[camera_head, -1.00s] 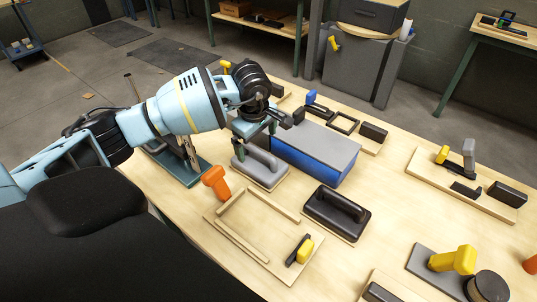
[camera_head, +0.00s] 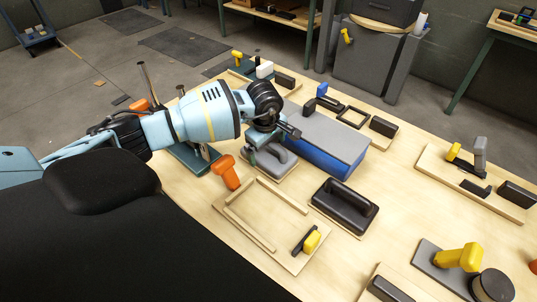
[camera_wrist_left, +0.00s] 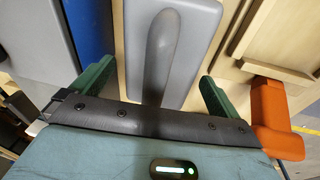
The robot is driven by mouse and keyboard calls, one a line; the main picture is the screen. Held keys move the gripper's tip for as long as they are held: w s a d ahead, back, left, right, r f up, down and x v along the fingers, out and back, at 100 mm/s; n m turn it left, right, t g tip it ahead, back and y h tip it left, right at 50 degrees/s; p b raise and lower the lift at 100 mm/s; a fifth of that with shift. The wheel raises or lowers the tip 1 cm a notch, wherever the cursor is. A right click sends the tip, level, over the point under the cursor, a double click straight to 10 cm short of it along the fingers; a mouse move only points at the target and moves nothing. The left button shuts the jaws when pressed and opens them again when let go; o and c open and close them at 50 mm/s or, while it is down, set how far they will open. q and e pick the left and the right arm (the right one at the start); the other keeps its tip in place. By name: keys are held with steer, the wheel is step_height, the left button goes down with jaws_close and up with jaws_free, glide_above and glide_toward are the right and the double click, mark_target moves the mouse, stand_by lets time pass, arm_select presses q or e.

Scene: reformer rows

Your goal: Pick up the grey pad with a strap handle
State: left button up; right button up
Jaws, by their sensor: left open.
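The grey pad (camera_head: 286,161) lies on the wooden table, partly hidden under my left gripper in the head view. In the left wrist view the pad (camera_wrist_left: 199,32) fills the upper middle, with its long rounded strap handle (camera_wrist_left: 160,50) running toward the gripper. My left gripper (camera_head: 266,147) is open just over the pad. In the left wrist view its green fingers (camera_wrist_left: 156,74) stand on either side of the handle with nothing between them but the handle. Whether the fingers touch the pad cannot be told. My right gripper is not in view.
A grey-topped blue block (camera_head: 325,140) stands close beside the pad. An orange-handled tool (camera_head: 227,172) stands on the other side, also near one finger in the wrist view (camera_wrist_left: 273,115). A wooden frame (camera_head: 248,226) and a black handled pad (camera_head: 343,207) lie nearer.

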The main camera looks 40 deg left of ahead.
arm_select(q)
steer(key=shift+f, duration=0.25)
steer(key=shift+c, duration=0.4)
steer(key=c, duration=0.7)
steer(key=shift+r, duration=0.1)
steer(key=shift+c, duration=0.2)
